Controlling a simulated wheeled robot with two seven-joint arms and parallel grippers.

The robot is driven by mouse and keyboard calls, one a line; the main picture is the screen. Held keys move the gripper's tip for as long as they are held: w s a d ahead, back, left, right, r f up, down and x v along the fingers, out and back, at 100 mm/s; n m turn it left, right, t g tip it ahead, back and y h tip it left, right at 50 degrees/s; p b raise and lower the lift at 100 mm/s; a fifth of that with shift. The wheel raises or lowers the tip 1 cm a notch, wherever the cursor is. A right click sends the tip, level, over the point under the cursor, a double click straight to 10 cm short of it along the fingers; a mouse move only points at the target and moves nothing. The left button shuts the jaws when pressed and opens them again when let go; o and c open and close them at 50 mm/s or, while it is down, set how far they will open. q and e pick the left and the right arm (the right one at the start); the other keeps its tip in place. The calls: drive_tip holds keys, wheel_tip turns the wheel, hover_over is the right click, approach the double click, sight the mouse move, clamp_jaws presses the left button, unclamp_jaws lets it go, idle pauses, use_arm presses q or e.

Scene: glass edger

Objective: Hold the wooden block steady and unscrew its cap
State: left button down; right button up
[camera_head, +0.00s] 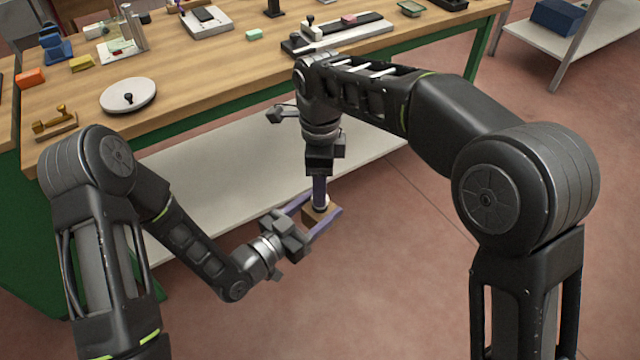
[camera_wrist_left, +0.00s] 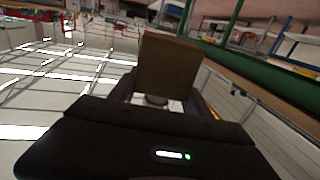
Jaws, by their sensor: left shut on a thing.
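The wooden block (camera_head: 317,215) is a small brown cube held in the air in front of the workbench. My left gripper (camera_head: 322,216) comes in from the left and is shut on it, with one purple finger on each side. In the left wrist view the block (camera_wrist_left: 168,66) shows as a brown square beyond the dark gripper body. A pale round part shows at the block's lower edge there; I cannot tell what it is. My right gripper (camera_head: 320,198) points down onto the block's top. Its fingers hide the cap, and whether they grip it cannot be told.
The wooden workbench (camera_head: 215,75) carries a white round plate (camera_head: 128,95), an orange block (camera_head: 30,78), a brass-coloured tool (camera_head: 54,121) and a long black-and-white fixture (camera_head: 340,35). A pale lower shelf (camera_head: 220,190) lies behind the grippers.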

sight(320, 213)
drive_tip(key=shift+c, duration=0.4)
drive_tip(key=r+m, duration=0.1)
drive_tip(key=m, duration=0.2)
drive_tip(key=shift+r, duration=0.4)
drive_tip(key=r+m, duration=0.1)
drive_tip(key=m, duration=0.2)
drive_tip(key=shift+r+m, duration=0.4)
drive_tip(key=shift+f, duration=4.05)
drive_tip(key=shift+c, duration=0.3)
clamp_jaws()
